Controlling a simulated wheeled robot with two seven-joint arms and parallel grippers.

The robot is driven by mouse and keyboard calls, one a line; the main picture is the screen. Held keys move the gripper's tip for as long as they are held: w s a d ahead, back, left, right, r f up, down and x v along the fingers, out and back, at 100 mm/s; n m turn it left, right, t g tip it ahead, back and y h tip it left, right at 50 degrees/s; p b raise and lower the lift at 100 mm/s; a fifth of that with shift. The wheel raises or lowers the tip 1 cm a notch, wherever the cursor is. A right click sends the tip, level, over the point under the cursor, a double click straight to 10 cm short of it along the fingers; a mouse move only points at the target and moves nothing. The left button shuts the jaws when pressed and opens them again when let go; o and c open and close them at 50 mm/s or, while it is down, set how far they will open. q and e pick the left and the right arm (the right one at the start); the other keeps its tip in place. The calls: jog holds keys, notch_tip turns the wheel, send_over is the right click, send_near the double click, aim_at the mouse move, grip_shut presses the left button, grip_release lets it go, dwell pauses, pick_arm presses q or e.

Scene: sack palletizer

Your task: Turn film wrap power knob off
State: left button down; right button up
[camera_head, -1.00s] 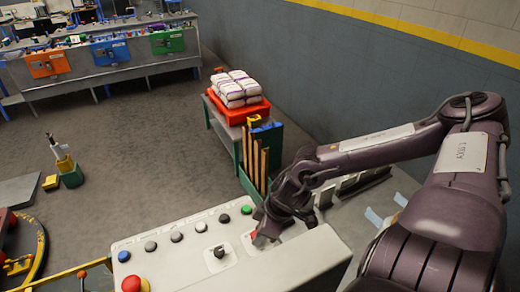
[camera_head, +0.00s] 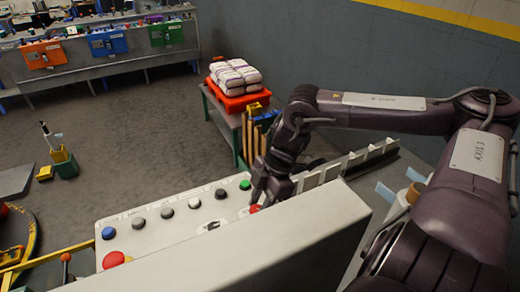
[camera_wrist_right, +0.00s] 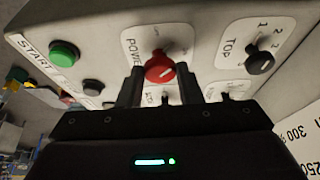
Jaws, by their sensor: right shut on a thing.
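The red power knob (camera_wrist_right: 158,68) sits on a white plate labelled POWER in the right wrist view. Its white pointer line slants toward the upper right. My right gripper (camera_wrist_right: 160,80) is shut on the knob, with one finger on each side. In the head view, my right gripper (camera_head: 262,192) reaches down to the control panel (camera_head: 150,240). Only a bit of the red knob (camera_head: 254,208) shows under its fingers. The lower part of the POWER plate is hidden by the gripper. My left gripper is in neither view.
A black TOP selector (camera_wrist_right: 260,60) is right of the knob. A green START button (camera_wrist_right: 64,53) is to the left. A large red button (camera_head: 113,260) and several smaller ones line the panel. White sacks (camera_head: 235,75) on a red pallet (camera_head: 238,102) stand behind.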

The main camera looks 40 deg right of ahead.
jog(key=n+b, duration=0.1)
jog(key=b, duration=0.1)
jog(key=n+g+b, duration=0.1)
jog(key=n+b, duration=0.1)
jog(key=shift+w+d+f+b, duration=0.1)
jog(key=shift+f+b, duration=0.25)
jog(key=shift+r+n+g+b, duration=0.3)
jog(key=shift+n+g, duration=0.1)
jog(key=shift+n, duration=0.5)
jog(key=shift+w+n+g, duration=0.2)
jog(key=shift+n+g, duration=0.6)
jog(key=shift+n, duration=1.3)
jog(key=shift+r, duration=0.1)
jog(key=shift+h, duration=0.3)
jog(key=o, duration=1)
jog(key=shift+c, duration=0.2)
jog(key=v, duration=0.7)
jog(key=shift+w+r, duration=0.15)
jog(key=shift+r, duration=0.2)
